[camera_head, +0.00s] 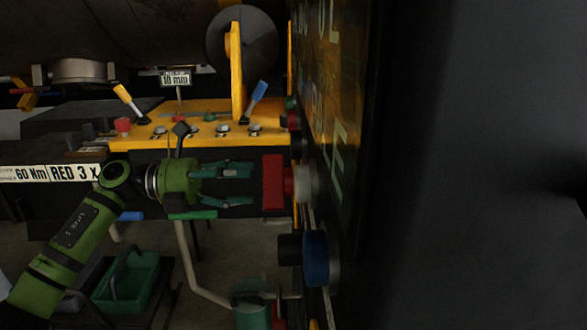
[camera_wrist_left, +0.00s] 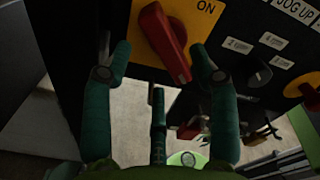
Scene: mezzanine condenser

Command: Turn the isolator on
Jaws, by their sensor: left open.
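The isolator's red handle (camera_wrist_left: 165,42) sits on a yellow plate (camera_wrist_left: 187,22) with the word ON at its upper right. In the wrist view the handle slants from upper left to lower right and does not point at ON. The red handle (camera_head: 272,182) also shows side-on in the head view, standing out from the dark panel face. My left gripper (camera_head: 252,185) is open and faces the handle from the left, its fingertips just short of it. In the wrist view the left gripper's (camera_wrist_left: 161,54) teal fingers lie either side of the handle. Contact cannot be told.
A blue-rimmed knob (camera_head: 316,258) juts from the panel below the handle. A yellow console (camera_head: 195,132) with levers stands behind my arm. A green crate (camera_head: 128,280) lies low at left. Another red control (camera_wrist_left: 306,92) is right in the wrist view.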

